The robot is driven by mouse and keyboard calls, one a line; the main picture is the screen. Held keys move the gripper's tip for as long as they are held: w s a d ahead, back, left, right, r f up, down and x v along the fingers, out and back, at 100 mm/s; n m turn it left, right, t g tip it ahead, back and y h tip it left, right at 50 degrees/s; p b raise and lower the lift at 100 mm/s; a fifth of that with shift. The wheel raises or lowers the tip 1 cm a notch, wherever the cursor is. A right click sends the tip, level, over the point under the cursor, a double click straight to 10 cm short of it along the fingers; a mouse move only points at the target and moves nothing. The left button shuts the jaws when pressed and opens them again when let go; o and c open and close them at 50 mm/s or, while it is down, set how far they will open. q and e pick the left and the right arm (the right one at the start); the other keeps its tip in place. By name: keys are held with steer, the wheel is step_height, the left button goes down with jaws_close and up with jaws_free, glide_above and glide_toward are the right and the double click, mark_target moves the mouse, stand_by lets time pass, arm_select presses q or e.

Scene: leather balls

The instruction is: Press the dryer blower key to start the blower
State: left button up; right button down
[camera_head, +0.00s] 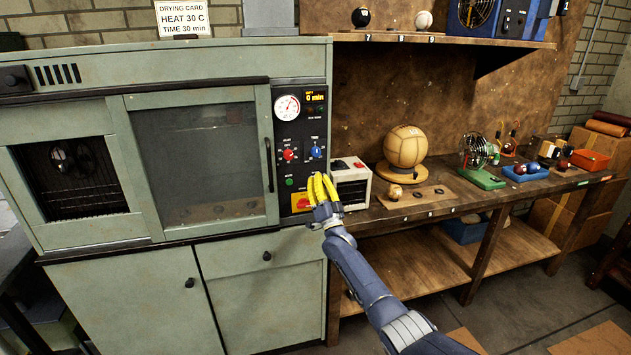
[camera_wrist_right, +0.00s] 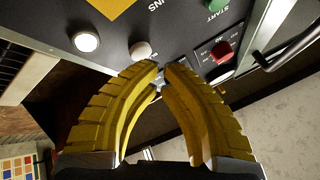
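The pale green dryer (camera_head: 90,72) stands at the left with a dark control panel (camera_head: 301,133). The panel has a gauge (camera_head: 287,107), a lit display, a red knob (camera_head: 288,155), a blue knob (camera_head: 317,151) and a green button (camera_head: 289,182). My right gripper (camera_head: 320,184) is in front of its lower right part. In the wrist view its yellow fingers (camera_wrist_right: 161,66) nearly meet, holding nothing. The tips are near a white button (camera_wrist_right: 141,50); contact is unclear. A lit white button (camera_wrist_right: 86,42) is beside it. I cannot read which key is the blower's. My left gripper is not in view.
A small cream box (camera_head: 352,184) stands close right of the dryer. The wooden bench holds a large tan ball (camera_head: 405,147), a wire cage (camera_head: 475,150) and small trays. A red switch on yellow (camera_head: 302,202) sits low on the panel.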

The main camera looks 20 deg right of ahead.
steer(key=shift+w, duration=0.4)
stand_by(0.4)
steer(key=shift+s, duration=0.9)
steer(key=shift+s, duration=0.15)
steer(key=shift+s, duration=2.85)
